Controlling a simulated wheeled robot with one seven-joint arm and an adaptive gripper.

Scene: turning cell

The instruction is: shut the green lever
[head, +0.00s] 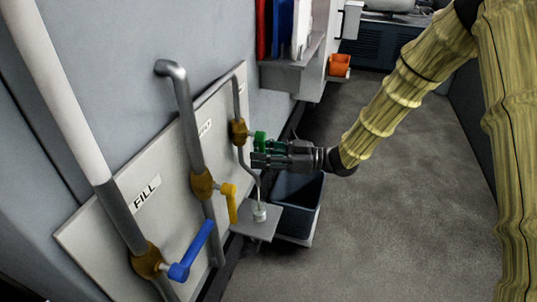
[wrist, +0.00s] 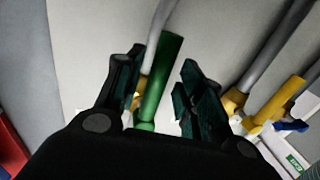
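The green lever (head: 260,137) belongs to the brass valve (head: 238,131) on the farthest, thinnest pipe of the wall panel. My gripper (head: 257,152) is at this lever and partly hides it in the head view. In the wrist view the green lever (wrist: 161,78) stands between the two fingers of my gripper (wrist: 160,82). The fingers are apart, with a gap visible on the right side of the lever. The lever's lower end is hidden behind my gripper's body.
The yellow lever (head: 231,204) and the blue lever (head: 193,250) stick out from valves on the nearer pipes. A small shelf (head: 254,224) with a little white container and a dark bin (head: 297,197) are below my gripper. Wall holders stand beyond. The floor at right is clear.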

